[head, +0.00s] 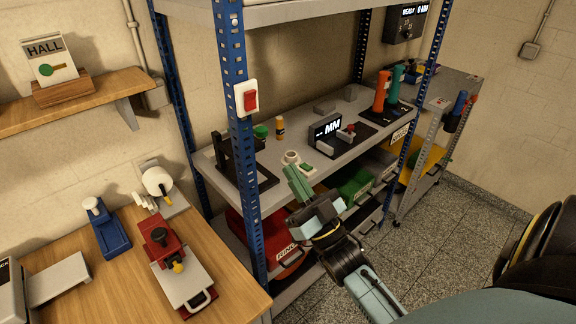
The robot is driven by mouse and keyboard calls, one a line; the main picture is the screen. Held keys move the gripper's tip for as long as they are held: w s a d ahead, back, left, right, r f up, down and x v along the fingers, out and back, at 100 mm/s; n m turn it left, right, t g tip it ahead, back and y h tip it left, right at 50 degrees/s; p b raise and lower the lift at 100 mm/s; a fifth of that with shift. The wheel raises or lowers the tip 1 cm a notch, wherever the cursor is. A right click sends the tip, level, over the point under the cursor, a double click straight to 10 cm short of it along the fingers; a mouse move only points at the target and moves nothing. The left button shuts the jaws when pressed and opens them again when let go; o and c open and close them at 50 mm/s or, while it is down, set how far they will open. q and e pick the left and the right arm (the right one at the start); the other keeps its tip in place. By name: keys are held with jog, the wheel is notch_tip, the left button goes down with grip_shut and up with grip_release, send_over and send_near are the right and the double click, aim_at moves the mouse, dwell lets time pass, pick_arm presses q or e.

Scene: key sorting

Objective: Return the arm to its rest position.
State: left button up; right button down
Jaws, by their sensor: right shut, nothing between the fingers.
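My right gripper (297,180) is in the middle of the head view, in front of the grey shelf (345,154) of the blue-posted rack. Its fingers are closed together, and I see nothing held between them. The fingers point up and to the left, near a small white cup-like item (291,158) on the shelf; whether they touch it I cannot tell. My right arm reaches in from the lower right. My left gripper is not in view.
A blue rack post (240,140) stands left of the gripper. A wooden bench (120,275) holds a red device (160,240) and a blue one (104,228). The shelf carries an MM display (326,129) and orange and teal handles. Bins sit below. Tiled floor (450,240) is clear at right.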

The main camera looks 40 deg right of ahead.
jog(key=shift+f, duration=0.15)
dwell(0.4)
notch_tip(320, 180, down, 22)
jog(key=w+a+m+g+h+b, duration=0.1)
jog(key=w+g+h+b, duration=0.1)
jog(key=g, duration=0.5)
jog(key=s+a+f+g+b, duration=0.1)
jog(key=s+f+g, duration=0.2)
jog(key=f, duration=0.6)
jog(key=s+a+f+g, duration=0.1)
jog(key=s+f+g, duration=0.2)
jog(key=f, duration=0.7)
jog(key=s+a+f+n+g+b, duration=0.15)
jog(key=s+f+g, duration=0.35)
jog(key=s+f, duration=0.8)
jog(key=s+f+g, duration=0.3)
jog(key=s+f, duration=0.2)
jog(key=s, duration=0.4)
jog(key=s+f+g+b, duration=0.1)
jog(key=s+f+g, duration=0.3)
jog(key=s, duration=0.6)
jog(key=shift+f+n, duration=0.45)
jog(key=shift+f, duration=0.3)
jog(key=shift+d, duration=0.1)
